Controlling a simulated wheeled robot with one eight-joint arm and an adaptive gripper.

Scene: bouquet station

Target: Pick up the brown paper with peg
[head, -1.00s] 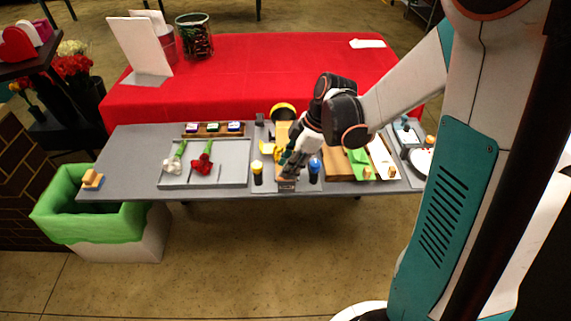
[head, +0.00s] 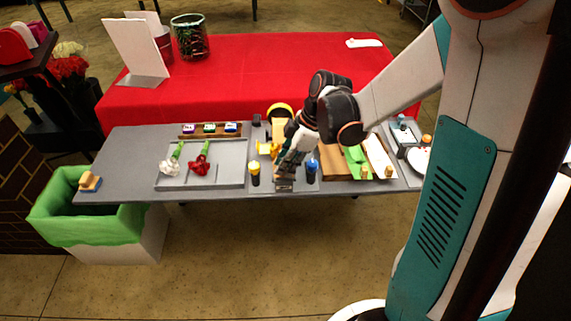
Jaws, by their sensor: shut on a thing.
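A brown sheet (head: 334,163) lies on the right part of the grey table, left of a green sheet (head: 357,160) and a white sheet (head: 378,155). A small wooden peg (head: 363,173) sits at the green sheet's front end and another peg (head: 389,172) at the white sheet's. I cannot make out a peg on the brown sheet.
A grey tray (head: 225,177) holds a white and a red flower. A yellow item (head: 268,148) lies beside my gripper. A small block (head: 90,182) sits at the table's left end, above a green-lined bin (head: 75,222). A red-covered table (head: 240,75) stands behind.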

